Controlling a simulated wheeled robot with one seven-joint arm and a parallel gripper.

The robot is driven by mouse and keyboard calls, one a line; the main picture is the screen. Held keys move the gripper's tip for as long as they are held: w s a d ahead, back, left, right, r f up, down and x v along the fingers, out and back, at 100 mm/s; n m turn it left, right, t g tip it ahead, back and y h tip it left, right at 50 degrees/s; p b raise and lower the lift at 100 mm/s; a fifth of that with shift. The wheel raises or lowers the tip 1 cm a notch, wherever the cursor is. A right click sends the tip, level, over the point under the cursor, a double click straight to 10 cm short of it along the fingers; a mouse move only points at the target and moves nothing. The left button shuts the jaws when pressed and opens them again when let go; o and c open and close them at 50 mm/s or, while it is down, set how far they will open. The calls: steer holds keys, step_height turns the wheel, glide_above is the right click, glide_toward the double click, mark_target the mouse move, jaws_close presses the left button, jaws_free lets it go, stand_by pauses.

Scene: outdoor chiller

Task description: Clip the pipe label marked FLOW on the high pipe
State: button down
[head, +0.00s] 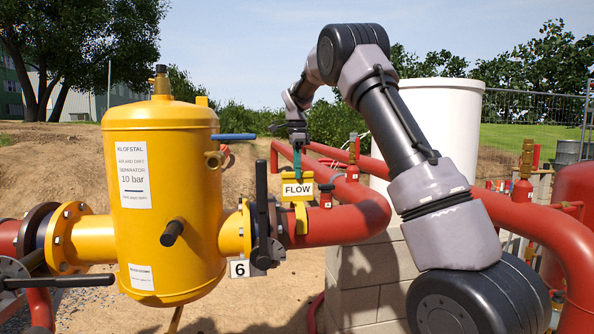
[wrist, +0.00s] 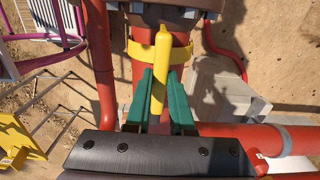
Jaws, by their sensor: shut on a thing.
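The FLOW label (head: 297,190) is a yellow plate with a white face, upright in the head view, with a yellow clip (head: 301,215) below it. My gripper (head: 298,168) is above it, with its green fingers shut on the plate's top. In the wrist view the plate shows edge-on (wrist: 161,50) between the green fingers (wrist: 164,92). The yellow clip (wrist: 139,50) spans the red pipe (wrist: 178,72) there. In the head view it meets the red pipe (head: 335,222) right of the yellow vessel. The underside is hidden, so I cannot tell whether the clip is fully seated.
A yellow separator vessel (head: 165,230) stands at left, with a black valve handle (head: 262,195) close to the label. Other red pipes (head: 525,215) and a white cylinder (head: 440,120) are at right. A block pier (head: 365,285) stands below the pipe. Open sky is above.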

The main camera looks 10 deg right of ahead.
steer(key=shift+f, duration=0.3)
steer(key=shift+f, duration=0.7)
steer(key=c, duration=0.7)
jaws_free()
steer(key=o, duration=0.5)
